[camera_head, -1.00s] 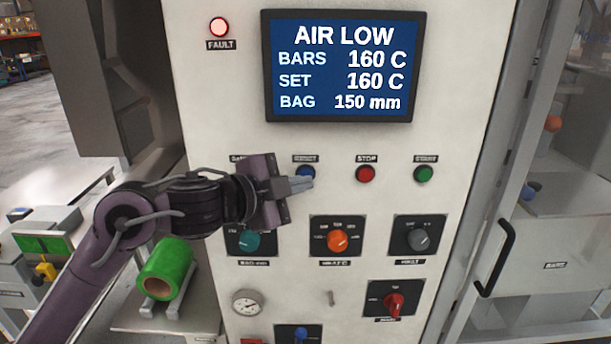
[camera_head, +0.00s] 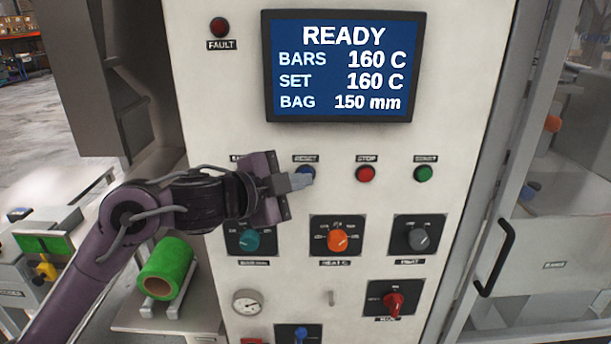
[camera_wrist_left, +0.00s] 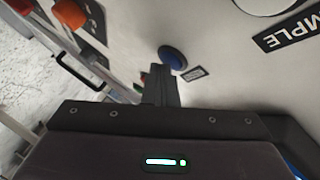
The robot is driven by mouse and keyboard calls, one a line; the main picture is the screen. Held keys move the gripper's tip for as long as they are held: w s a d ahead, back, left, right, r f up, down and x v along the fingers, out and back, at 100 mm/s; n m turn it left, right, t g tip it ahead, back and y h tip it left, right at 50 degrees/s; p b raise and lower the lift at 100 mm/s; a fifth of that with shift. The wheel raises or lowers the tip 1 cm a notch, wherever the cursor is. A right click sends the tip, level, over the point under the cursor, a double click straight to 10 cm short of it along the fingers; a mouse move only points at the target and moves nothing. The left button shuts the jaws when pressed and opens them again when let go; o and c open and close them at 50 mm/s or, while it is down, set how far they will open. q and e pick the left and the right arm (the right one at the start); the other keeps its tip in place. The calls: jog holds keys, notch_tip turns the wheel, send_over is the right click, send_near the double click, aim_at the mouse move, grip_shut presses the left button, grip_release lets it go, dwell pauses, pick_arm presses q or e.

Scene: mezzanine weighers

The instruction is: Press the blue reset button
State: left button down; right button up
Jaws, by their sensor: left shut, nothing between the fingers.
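The blue reset button (camera_head: 308,170) sits on the white panel under a RESET label. My left gripper (camera_head: 301,181) is shut and empty, its fingertips in front of the button and covering part of it. In the left wrist view the round blue button (camera_wrist_left: 172,57) shows just beyond the tips of the closed fingers (camera_wrist_left: 161,84). I cannot tell whether the tips touch it. The display (camera_head: 343,66) reads READY, with bars and set at 160 C. The fault lamp (camera_head: 219,27) is dark. My right gripper is not in view.
A red stop button (camera_head: 365,174) and a green button (camera_head: 423,173) sit to the right. A teal knob (camera_head: 250,239), an orange knob (camera_head: 338,240) and a grey knob (camera_head: 418,239) are below. A green roll (camera_head: 168,266) lies at lower left.

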pick_arm(q)
jog(key=shift+s, duration=0.8)
jog(key=s+p, duration=0.1)
jog(key=s, duration=0.4)
jog(key=shift+f, duration=0.1)
dwell(0.7)
